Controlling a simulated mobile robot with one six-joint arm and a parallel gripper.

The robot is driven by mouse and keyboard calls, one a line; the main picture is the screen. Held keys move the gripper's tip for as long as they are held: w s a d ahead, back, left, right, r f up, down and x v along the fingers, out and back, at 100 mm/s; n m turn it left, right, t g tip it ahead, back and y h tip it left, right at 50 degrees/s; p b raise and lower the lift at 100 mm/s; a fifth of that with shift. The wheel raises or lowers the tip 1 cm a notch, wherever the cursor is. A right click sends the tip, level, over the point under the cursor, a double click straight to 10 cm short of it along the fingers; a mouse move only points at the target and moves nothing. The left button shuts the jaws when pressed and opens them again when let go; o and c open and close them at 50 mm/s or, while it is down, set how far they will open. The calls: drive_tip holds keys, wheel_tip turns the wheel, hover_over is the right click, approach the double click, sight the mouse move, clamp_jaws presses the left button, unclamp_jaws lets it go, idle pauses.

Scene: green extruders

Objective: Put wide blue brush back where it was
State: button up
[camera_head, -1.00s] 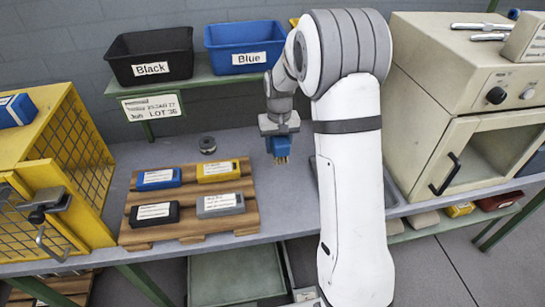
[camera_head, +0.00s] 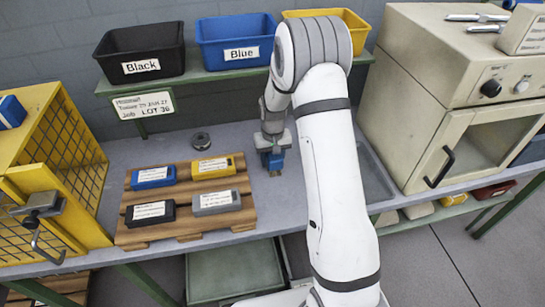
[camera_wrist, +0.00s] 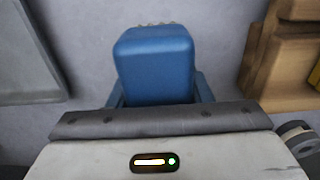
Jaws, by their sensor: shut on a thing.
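The wide blue brush (camera_head: 273,161) is held upright in my gripper (camera_head: 272,152), with its bristles pointing down, just right of the wooden pallet (camera_head: 243,218). In the wrist view the brush's blue body (camera_wrist: 155,65) fills the space between the two fingers, and a few bristle tips show at its far end. My gripper is shut on it. The brush is low over the grey bench top (camera_head: 235,148); I cannot tell whether the bristles touch it.
The pallet carries blue, yellow, black and grey labelled blocks. A grey tray (camera_head: 376,178) lies right of my gripper, partly hidden by my arm. Black (camera_head: 140,52) and blue (camera_head: 236,42) bins stand on the shelf behind.

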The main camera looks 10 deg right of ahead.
drive_tip(key=shift+r, duration=0.1)
drive_tip(key=shift+f, duration=0.2)
drive_tip(key=o, duration=1)
drive_tip(key=shift+c, duration=0.2)
drive_tip(key=shift+r, duration=0.15)
wheel_tip(320, 180, up, 12)
drive_tip(key=shift+f+b, duration=0.1)
drive_tip(key=shift+b, duration=0.4)
drive_tip(key=s+r+t, duration=0.1)
drive_tip(key=s+r, duration=0.3)
drive_tip(key=s, duration=0.5)
drive_tip(key=s+r+t, duration=0.1)
drive_tip(key=s+r, duration=0.3)
drive_tip(key=s, duration=0.6)
drive_tip(key=s+r, duration=0.3)
drive_tip(key=s, duration=0.7)
drive_tip(key=shift+d+r+t, duration=0.15)
drive_tip(key=shift+r+t, duration=0.25)
